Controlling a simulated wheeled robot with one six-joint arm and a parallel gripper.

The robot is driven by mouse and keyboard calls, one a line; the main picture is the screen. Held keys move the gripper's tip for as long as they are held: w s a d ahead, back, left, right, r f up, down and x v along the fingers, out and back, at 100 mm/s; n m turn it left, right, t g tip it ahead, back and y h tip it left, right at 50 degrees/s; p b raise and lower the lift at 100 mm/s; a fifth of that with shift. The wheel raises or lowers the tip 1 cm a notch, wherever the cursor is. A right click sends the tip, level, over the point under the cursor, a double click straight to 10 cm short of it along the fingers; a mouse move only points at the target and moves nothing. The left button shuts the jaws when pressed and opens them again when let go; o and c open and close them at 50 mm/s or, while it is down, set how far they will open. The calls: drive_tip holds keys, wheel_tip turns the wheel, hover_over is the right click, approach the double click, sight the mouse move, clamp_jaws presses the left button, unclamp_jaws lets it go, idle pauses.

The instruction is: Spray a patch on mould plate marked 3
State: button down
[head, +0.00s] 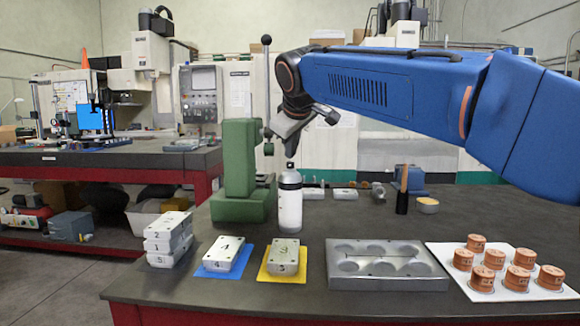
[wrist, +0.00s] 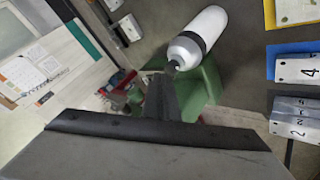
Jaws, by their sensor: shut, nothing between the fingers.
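A white spray bottle (head: 289,208) with a grey band and a dark nozzle stands upright on the dark table. It also shows in the wrist view (wrist: 207,28). My gripper (head: 291,152) is shut and empty, pointing down just above the bottle's nozzle; whether it touches the nozzle I cannot tell. Its dark fingers show in the wrist view (wrist: 161,98), beside the nozzle. The mould plate marked 3 (head: 283,268) lies on a yellow mat (head: 264,276). Its top face shows no clear spray patch.
A plate marked 4 (head: 223,264) lies on a blue mat (head: 198,273); stacked plates (head: 168,247) stand left of it. A green press (head: 240,170) stands close behind the bottle. A metal tray (head: 387,283) and a white board (head: 440,252) with copper cylinders lie right.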

sight(291, 170)
drive_tip(key=shift+f, duration=0.4)
idle(0.4)
drive_tip(key=shift+r, duration=0.85)
wheel_tip(291, 170, up, 6)
idle(0.7)
idle(0.5)
